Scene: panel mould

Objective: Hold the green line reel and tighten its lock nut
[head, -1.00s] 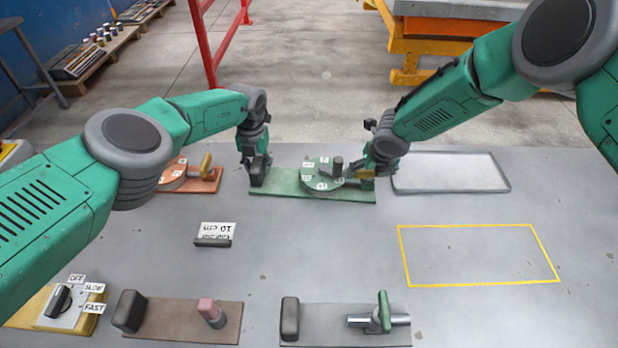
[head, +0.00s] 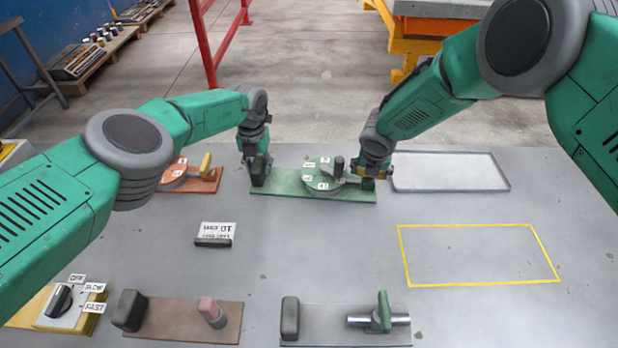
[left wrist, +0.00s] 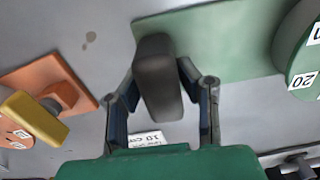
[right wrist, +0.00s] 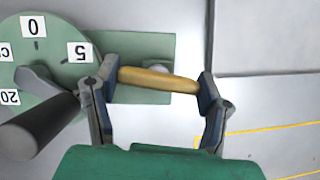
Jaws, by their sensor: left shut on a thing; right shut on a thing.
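The green line reel has a green base plate (head: 285,187), a round green dial (head: 318,182) with white number labels and a dark crank knob (head: 339,163). My left gripper (head: 257,170) is shut on the dark upright grip block at the plate's left end; the block (left wrist: 158,85) stands between its fingers in the left wrist view. My right gripper (head: 376,170) is shut on the yellow bar of the lock nut at the plate's right end. In the right wrist view the bar (right wrist: 158,80) spans between the fingers, with the dial (right wrist: 60,65) to its left.
An orange reel (head: 182,180) with a yellow bar sits left of the left gripper. A small label stand (head: 214,236), a switch box (head: 65,307), a brown plate (head: 180,322) and a grey plate (head: 340,322) are nearer. A shallow tray (head: 450,172) and a yellow outlined area (head: 480,257) lie right, both empty.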

